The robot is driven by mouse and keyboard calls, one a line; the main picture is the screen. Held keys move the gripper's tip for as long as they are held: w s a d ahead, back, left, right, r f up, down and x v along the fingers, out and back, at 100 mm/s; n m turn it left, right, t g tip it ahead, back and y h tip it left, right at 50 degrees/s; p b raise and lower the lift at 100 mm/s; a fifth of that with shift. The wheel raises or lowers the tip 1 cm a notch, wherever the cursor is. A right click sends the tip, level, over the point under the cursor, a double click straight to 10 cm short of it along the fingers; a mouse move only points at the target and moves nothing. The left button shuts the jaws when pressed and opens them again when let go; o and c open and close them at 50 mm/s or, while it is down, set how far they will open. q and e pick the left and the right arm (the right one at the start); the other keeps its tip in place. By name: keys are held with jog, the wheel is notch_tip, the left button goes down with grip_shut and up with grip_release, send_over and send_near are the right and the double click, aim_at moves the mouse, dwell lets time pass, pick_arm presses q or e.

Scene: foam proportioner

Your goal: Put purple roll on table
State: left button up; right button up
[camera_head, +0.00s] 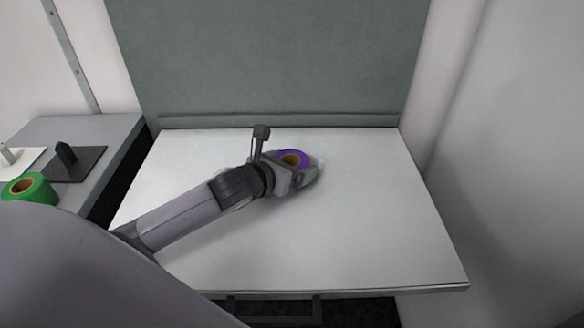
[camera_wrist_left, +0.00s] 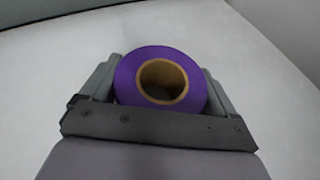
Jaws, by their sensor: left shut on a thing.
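The purple roll (camera_head: 305,157) is at my left gripper (camera_head: 302,172), over the back middle of the white table (camera_head: 370,230). In the left wrist view the purple roll (camera_wrist_left: 127,79) sits between the two fingers of my left gripper (camera_wrist_left: 160,82), with its brown core facing the camera. The gripper is shut on the roll's sides. I cannot tell whether the roll touches the tabletop (camera_wrist_left: 265,110) or is held just above it. My right gripper is not in view.
A green roll (camera_head: 30,188) is on a grey side table (camera_head: 85,127) at the left, near a dark plate with an upright post (camera_head: 78,165) and a white plate (camera_head: 22,160). A grey-green panel (camera_head: 270,60) stands behind the white table. The table's right side is clear.

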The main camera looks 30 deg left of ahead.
pick_arm(q)
jog(key=shift+f, duration=0.25)
jog(key=o, duration=0.8)
jog(key=v, duration=1.2)
jog(key=shift+p, duration=0.4)
jog(key=shift+s, duration=0.1)
